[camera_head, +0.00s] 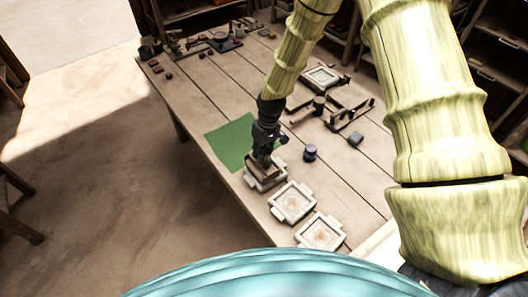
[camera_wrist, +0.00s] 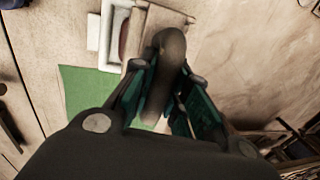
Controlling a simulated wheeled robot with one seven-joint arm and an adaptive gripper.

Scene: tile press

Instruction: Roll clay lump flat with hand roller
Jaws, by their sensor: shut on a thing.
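My gripper (camera_head: 264,150) is over the near left part of the table, just above a pale tile frame (camera_head: 257,186) beside the green mat. In the wrist view my gripper (camera_wrist: 172,105) is shut on a brown rounded handle (camera_wrist: 171,45), which looks like the hand roller's. A brown block-like part shows under the gripper in the head view, at the frame; whether it touches the frame I cannot tell. In the wrist view the pale frame (camera_wrist: 93,32) lies just beyond the handle. I cannot make out the clay lump; the gripper and handle may hide it.
The green mat (camera_head: 230,143) lies left of the gripper. Two more framed tiles, one (camera_head: 293,202) and another (camera_head: 321,232), lie toward the near edge. A dark jar (camera_head: 310,152), a dark green block (camera_head: 356,138) and wooden rails (camera_head: 350,115) stand to the right.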

